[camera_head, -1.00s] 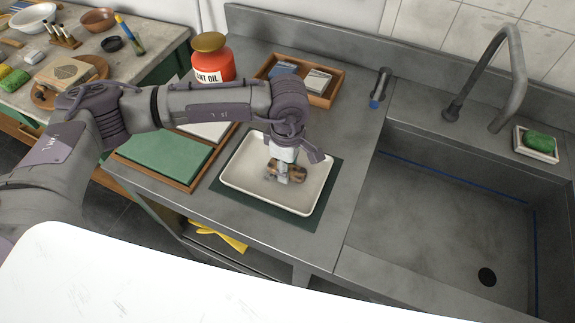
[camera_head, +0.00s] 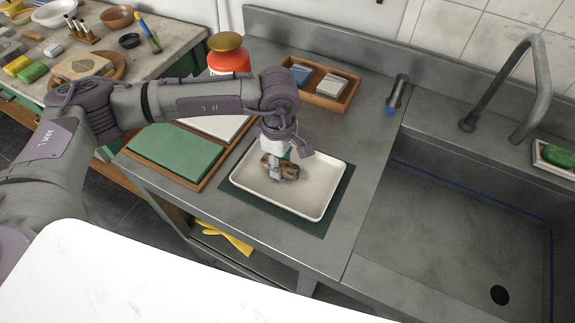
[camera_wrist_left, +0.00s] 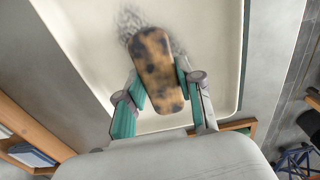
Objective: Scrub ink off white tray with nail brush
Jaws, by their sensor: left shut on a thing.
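A shallow white tray (camera_head: 322,198) lies on a dark green mat (camera_head: 345,190) on the grey metal counter. My left gripper (camera_head: 277,166) is over the tray's left part, pointing down. It is shut on a brown and black mottled nail brush (camera_head: 289,171). In the left wrist view the brush (camera_wrist_left: 157,75) sits between the two teal-padded fingers, above the tray floor (camera_wrist_left: 205,40). A dark speckled ink smudge (camera_wrist_left: 128,22) shows by the brush's far end. The bristles are hidden beneath it, so contact cannot be told. My right gripper is not in view.
A sink (camera_head: 440,225) with a tap (camera_head: 540,75) lies to the right. A cluttered table is at the upper left.

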